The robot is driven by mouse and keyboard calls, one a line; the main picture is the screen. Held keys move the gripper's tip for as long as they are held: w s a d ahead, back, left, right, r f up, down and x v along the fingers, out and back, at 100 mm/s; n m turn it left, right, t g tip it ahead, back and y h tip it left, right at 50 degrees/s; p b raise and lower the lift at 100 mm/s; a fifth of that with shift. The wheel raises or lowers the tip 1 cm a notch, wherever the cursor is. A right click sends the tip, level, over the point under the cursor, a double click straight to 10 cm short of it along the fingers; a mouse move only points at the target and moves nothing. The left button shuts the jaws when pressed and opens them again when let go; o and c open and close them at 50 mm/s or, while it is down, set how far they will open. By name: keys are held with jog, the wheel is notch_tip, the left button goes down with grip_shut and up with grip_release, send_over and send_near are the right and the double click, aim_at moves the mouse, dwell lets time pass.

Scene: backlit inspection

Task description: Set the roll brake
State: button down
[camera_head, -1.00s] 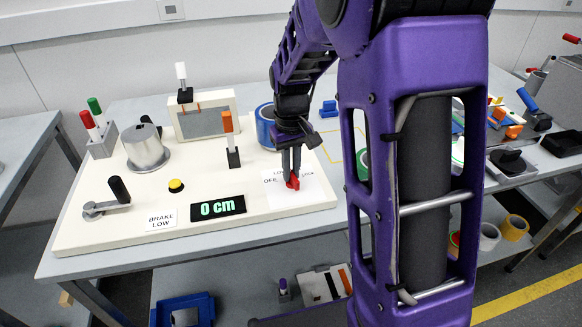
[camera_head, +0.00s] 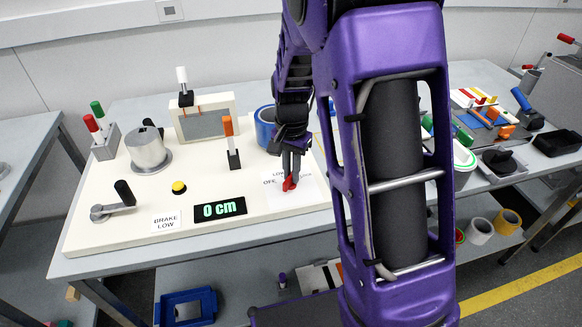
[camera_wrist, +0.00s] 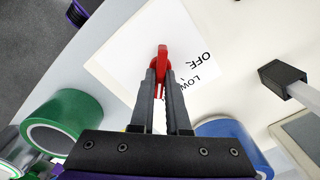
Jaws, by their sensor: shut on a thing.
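The red selector knob (camera_head: 289,184) sits on a white label sheet (camera_head: 311,197) at the right of the cream panel (camera_head: 120,235). The sheet reads OFF and LOW; more lettering is partly hidden behind my gripper. My gripper (camera_head: 291,174) points down at the knob, with its fingers closed on it. In the wrist view the red knob (camera_wrist: 162,58) shows between and beyond the fingertips (camera_wrist: 160,78), with LOW and OFF to its right. A card (camera_head: 165,222) on the panel reads BRAKE LOW.
An orange-topped lever (camera_head: 231,140) and a blue tape roll (camera_head: 265,125) stand near my gripper. A black-handled crank (camera_head: 118,203), yellow button (camera_head: 179,187) and metal cylinder (camera_head: 147,150) are farther left. In the wrist view a green tape roll (camera_wrist: 65,118) lies at left.

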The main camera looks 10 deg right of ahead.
jog(key=shift+r+m+p, duration=0.1)
jog(key=shift+m+p, duration=0.55)
jog(key=shift+m, duration=0.95)
jog(key=c, duration=0.9)
grip_release()
notch_tip(320, 180, up, 17)
jog(key=p, duration=0.1)
jog(key=shift+r+p, duration=0.2)
jog(key=shift+p, duration=0.1)
jog(key=shift+d, duration=0.1)
